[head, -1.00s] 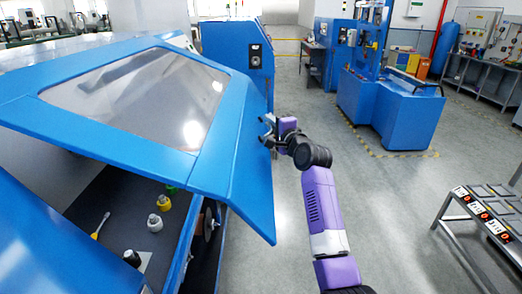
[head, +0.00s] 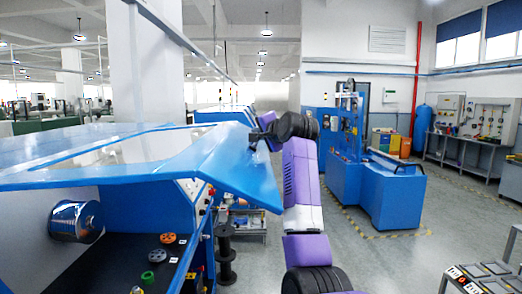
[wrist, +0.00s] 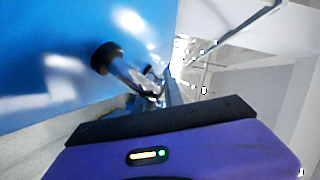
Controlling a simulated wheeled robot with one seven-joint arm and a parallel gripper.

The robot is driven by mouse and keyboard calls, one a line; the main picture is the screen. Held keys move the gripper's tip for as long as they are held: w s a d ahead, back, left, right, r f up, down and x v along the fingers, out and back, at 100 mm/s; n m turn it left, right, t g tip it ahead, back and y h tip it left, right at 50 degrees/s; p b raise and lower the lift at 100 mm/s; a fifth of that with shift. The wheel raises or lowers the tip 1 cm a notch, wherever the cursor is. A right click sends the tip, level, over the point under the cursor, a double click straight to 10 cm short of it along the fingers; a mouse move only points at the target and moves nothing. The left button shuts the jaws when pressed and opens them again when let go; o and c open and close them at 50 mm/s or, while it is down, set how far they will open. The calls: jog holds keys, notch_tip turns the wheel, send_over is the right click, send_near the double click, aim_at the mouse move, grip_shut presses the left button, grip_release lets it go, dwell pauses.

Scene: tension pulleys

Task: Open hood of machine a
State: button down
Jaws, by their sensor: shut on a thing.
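The blue hood (head: 237,165) of the machine is raised and nearly level in the head view, with a clear window (head: 110,150) in its top. My gripper (head: 262,134) is at the hood's right side edge, with my arm reaching up from below. In the wrist view the hood (wrist: 60,90) fills the left side. A metal handle with a black round end (wrist: 104,57) stands out from it, and my gripper (wrist: 145,80) is shut on this handle. The fingertips are partly blurred there.
A blue machine (head: 390,190) stands right; the floor between is clear.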

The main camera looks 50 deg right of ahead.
jog(key=shift+w+r, duration=0.1)
jog(key=shift+r, duration=0.55)
jog(key=c, duration=1.5)
grip_release()
jog(key=shift+o, duration=0.2)
jog(key=shift+a+f, duration=0.1)
jog(key=b+v, duration=0.3)
jog(key=v, duration=0.3)
jog(key=shift+s+a, duration=0.1)
jog(key=shift+s, duration=0.15)
jog(key=shift+s+a+r, duration=0.25)
jog(key=shift+s, duration=0.25)
jog(key=v, duration=0.9)
jog(key=shift+r, duration=0.25)
